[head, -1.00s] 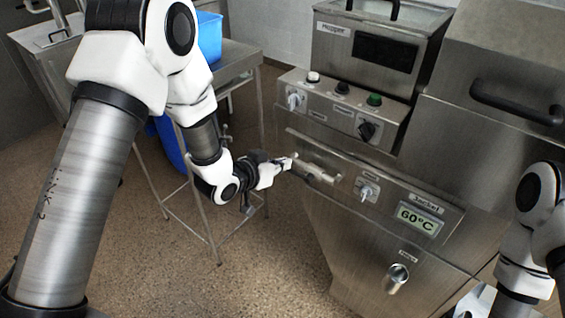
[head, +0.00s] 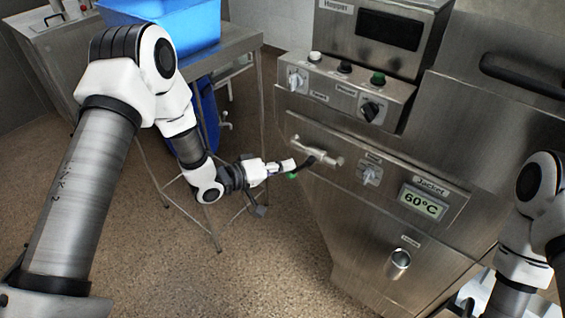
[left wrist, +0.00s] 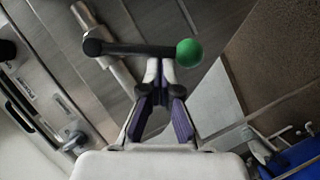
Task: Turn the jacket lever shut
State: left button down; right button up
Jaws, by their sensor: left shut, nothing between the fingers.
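The jacket lever is a black handle (head: 310,161) with a green ball (head: 293,176) at its end, on a metal valve body (head: 326,154) at the left of the machine's front panel. In the left wrist view the black handle (left wrist: 140,48) lies across the picture, with the green ball (left wrist: 189,52) at its right end. My left gripper (head: 288,166) is shut and empty beside the lever near the ball. In the left wrist view its fingertips (left wrist: 160,72) are at the handle's side; I cannot tell whether they touch it.
A small knob (head: 369,174) and a 60°C display (head: 421,201) are right of the lever. A control box with knobs (head: 371,110) sits above, and a spout (head: 398,263) below. A steel table (head: 235,45) with a blue bin (head: 190,25) stands behind my left arm.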

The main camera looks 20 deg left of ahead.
aim_at(292, 177)
pick_arm(q)
jog(key=shift+s+d+f+n+h+b, duration=0.2)
jog(key=shift+d+f+n+h+b, duration=0.35)
jog(key=shift+f+n+b, duration=0.45)
jog(key=shift+s+d+f+n+t+h, duration=0.15)
jog(key=shift+d+n+t+h, duration=0.15)
jog(key=shift+n, duration=0.2)
jog(key=shift+s+d+f+n+t+h, duration=0.15)
jog(key=shift+d+n+t, duration=0.1)
jog(key=shift+n, duration=0.25)
jog(key=shift+d+b, duration=0.35)
jog(key=shift+b, duration=0.1)
pick_arm(e)
notch_tip(292, 177, down, 3)
jog(key=shift+f, duration=0.2)
pick_arm(q)
jog(key=shift+d, duration=0.1)
